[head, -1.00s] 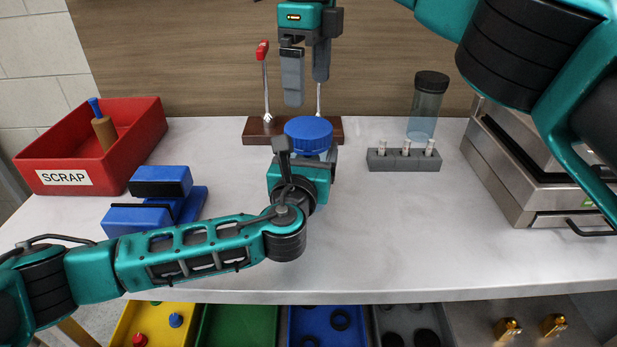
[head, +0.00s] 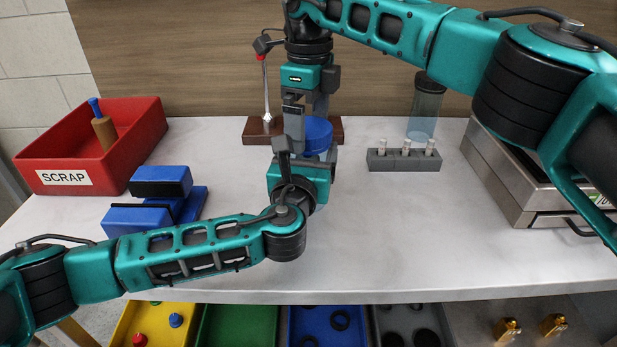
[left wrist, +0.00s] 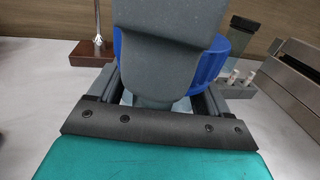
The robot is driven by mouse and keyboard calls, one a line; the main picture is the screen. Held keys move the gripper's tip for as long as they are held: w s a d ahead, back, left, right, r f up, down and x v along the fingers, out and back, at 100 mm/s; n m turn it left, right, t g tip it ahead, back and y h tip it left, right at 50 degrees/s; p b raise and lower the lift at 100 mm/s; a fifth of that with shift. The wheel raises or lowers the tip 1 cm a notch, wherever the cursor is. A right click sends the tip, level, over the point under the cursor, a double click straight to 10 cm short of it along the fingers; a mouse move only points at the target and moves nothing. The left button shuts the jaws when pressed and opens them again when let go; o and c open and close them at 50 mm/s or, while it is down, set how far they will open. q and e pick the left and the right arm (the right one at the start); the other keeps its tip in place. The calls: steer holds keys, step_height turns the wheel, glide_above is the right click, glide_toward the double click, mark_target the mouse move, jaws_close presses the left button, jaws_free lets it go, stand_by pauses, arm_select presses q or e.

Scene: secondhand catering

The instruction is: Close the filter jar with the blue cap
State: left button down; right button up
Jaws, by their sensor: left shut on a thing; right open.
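The blue cap (head: 319,136) sits on top of the filter jar, level as far as I can see. It also shows in the left wrist view (left wrist: 213,60). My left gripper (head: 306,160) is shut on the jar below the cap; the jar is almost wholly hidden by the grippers. My right gripper (head: 308,130) points down over the cap, open, with one finger in front of the cap and the other towards its far side. In the left wrist view, a grey right finger covers the cap's middle. I cannot tell whether the fingers touch it.
A wooden stand with a red-tipped lever (head: 258,129) is close behind. A grey rack with vials (head: 404,160) and a dark-lidded clear cylinder (head: 424,110) stand right. A red scrap bin (head: 110,172) and blue blocks (head: 162,182) stand left. The front middle is clear.

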steer(key=c, duration=0.9)
steer(key=o, duration=0.9)
steer(key=shift+r, duration=3.75)
arm_select(q)
jaws_free()
